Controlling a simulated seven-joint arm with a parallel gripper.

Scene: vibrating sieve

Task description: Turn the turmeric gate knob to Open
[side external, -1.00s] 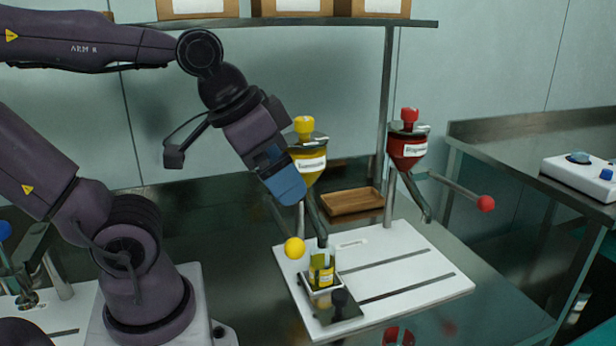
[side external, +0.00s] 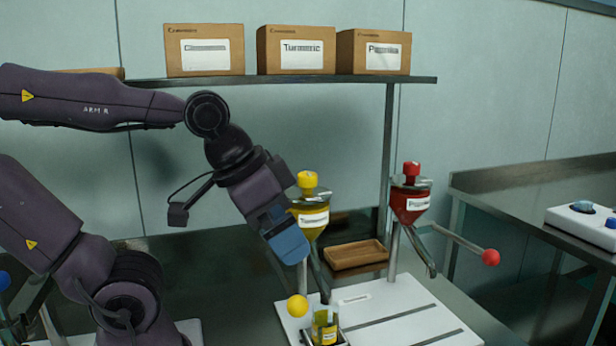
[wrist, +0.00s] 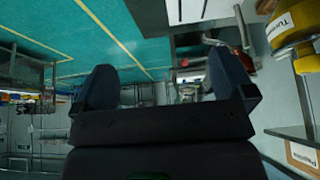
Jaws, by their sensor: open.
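The turmeric hopper (side external: 311,221) is yellow with a white label and stands behind my gripper in the side view. A yellow knob (side external: 307,180) tops it, and a yellow ball (side external: 297,306) shows lower, near the base plate. I cannot read any open or closed mark. My gripper (side external: 290,247), with blue fingers, points down to the right in front of the hopper's left side and hides part of it. Contact cannot be told. In the wrist view my gripper (wrist: 165,82) is open with nothing between its fingers; the yellow hopper (wrist: 290,28) is at the upper right.
A red hopper (side external: 408,206) with a red ball (side external: 491,257) on a rod stands to the right. A jar (side external: 325,326) sits on the white base plate (side external: 400,322). A wooden tray (side external: 357,256) lies behind. Labelled boxes, including Turmeric (side external: 296,50), stand on the shelf (side external: 425,79).

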